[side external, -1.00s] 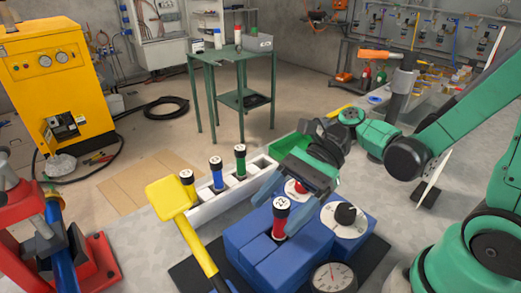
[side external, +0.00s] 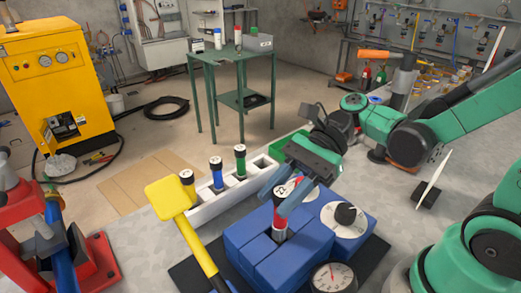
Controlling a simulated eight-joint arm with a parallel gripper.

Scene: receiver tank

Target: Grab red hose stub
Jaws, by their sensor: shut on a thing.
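The red hose stub (side external: 280,226) stands upright in a slot of the blue block (side external: 245,236). It has a black-and-white top and a red body, and its lower end is hidden in the block. My gripper (side external: 283,196) is above the block, coming down from the upper right, with its blue-grey fingers on either side of the stub's upper part. It is shut on the red hose stub. The fingers cover part of the stub's top.
A white rack (side external: 232,190) behind the block holds a blue stub (side external: 216,175) and a green stub (side external: 240,162). A white disc with a black knob (side external: 345,214) and a gauge (side external: 333,277) are close on the right.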

